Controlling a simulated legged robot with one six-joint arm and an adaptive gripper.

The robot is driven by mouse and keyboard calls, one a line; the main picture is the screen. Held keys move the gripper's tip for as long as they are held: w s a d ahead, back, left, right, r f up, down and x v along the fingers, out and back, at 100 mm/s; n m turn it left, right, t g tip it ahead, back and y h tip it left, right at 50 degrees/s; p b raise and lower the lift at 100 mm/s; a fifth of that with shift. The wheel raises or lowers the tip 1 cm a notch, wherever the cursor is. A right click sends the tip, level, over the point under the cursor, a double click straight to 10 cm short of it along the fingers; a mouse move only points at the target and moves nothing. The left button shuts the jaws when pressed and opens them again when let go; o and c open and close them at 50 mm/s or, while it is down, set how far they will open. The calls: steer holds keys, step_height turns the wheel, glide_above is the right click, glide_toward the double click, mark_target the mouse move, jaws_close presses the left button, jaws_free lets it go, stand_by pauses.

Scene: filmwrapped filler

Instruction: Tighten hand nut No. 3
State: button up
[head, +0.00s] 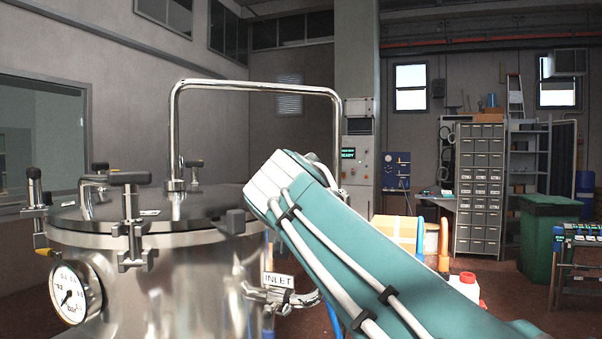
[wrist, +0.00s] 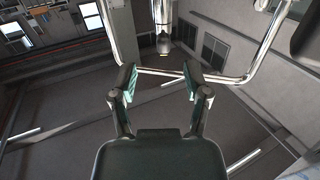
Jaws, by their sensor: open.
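A steel vessel (head: 180,285) with a round lid stands at the left in the head view. Black T-handled hand nuts sit around its rim: one at the front (head: 130,215), one at the left (head: 35,200), and others farther back. Small labels lie on the lid, but their numbers are too small to read, so I cannot tell which is No. 3. A dark block (head: 232,222) shows at the rim's right, partly unclear. In the wrist view my gripper (wrist: 160,82) is open, with nothing between its fingers. In the head view my teal arm hides it.
A bent steel pipe (head: 258,87) arches above the lid; steel piping (wrist: 115,35) also shows beyond my fingers in the wrist view. A pressure gauge (head: 75,295) is on the vessel's left side. An INLET label (head: 279,281) hangs beside my arm. Drawers (head: 480,190) stand far right.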

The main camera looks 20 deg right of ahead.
steer(key=x, duration=0.7)
steer(key=r+x, duration=0.1)
steer(key=x, duration=0.2)
steer(key=shift+w+a, duration=0.25)
steer(key=shift+w, duration=0.15)
jaws_close()
